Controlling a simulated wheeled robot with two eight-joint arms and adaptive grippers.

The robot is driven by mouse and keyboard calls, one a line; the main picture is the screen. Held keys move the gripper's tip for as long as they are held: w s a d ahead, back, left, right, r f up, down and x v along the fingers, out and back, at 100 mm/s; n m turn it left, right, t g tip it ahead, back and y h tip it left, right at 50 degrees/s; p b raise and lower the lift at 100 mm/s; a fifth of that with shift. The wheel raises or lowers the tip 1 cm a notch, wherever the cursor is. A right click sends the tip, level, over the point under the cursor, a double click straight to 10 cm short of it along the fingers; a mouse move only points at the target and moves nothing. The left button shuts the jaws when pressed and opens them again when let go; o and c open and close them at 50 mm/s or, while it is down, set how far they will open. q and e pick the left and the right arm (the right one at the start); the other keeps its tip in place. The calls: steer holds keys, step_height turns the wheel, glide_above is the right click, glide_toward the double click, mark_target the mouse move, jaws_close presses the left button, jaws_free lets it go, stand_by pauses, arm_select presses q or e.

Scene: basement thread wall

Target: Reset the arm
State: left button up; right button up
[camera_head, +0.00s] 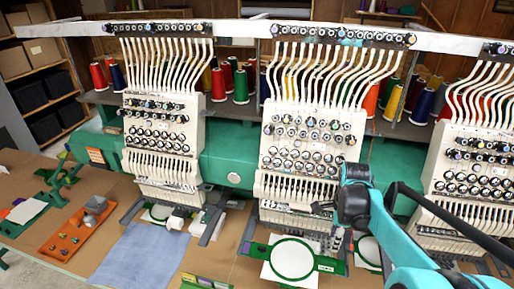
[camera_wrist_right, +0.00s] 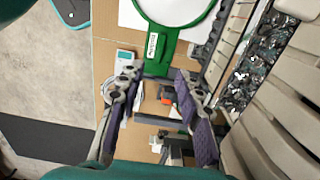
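My right arm (camera_head: 395,240) is teal with dark joints and comes in from the lower right in the head view. Its gripper (camera_head: 333,224) is in front of the middle embroidery head, above and right of a green hoop. In the right wrist view the right gripper (camera_wrist_right: 156,73) has its two grey and purple fingers spread apart, with nothing between them. The green hoop (camera_wrist_right: 150,20) lies beyond the fingertips there; it also shows in the head view (camera_head: 292,259). My left gripper is not in view.
Embroidery heads (camera_head: 160,140) stand in a row along the green machine beam (camera_head: 228,165), with thread cones behind. A blue cloth (camera_head: 140,257) and an orange tray (camera_head: 78,228) lie on the brown table at left. The machine front (camera_wrist_right: 255,75) is close right of the gripper.

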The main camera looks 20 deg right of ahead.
steer(key=s+a+f+n+t+b, duration=0.2)
steer(key=a+f+n+b, duration=0.3)
steer(key=a+n, duration=0.5)
steer(key=s+a+f+n+t+b, duration=0.2)
steer(key=a+f+n+t+b, duration=0.3)
steer(key=n, duration=0.9)
steer(key=a+b, duration=0.3)
steer(key=a, duration=0.2)
steer(key=shift+s+a+f, duration=0.15)
steer(key=shift+s+a, duration=0.1)
steer(key=shift+s, duration=0.15)
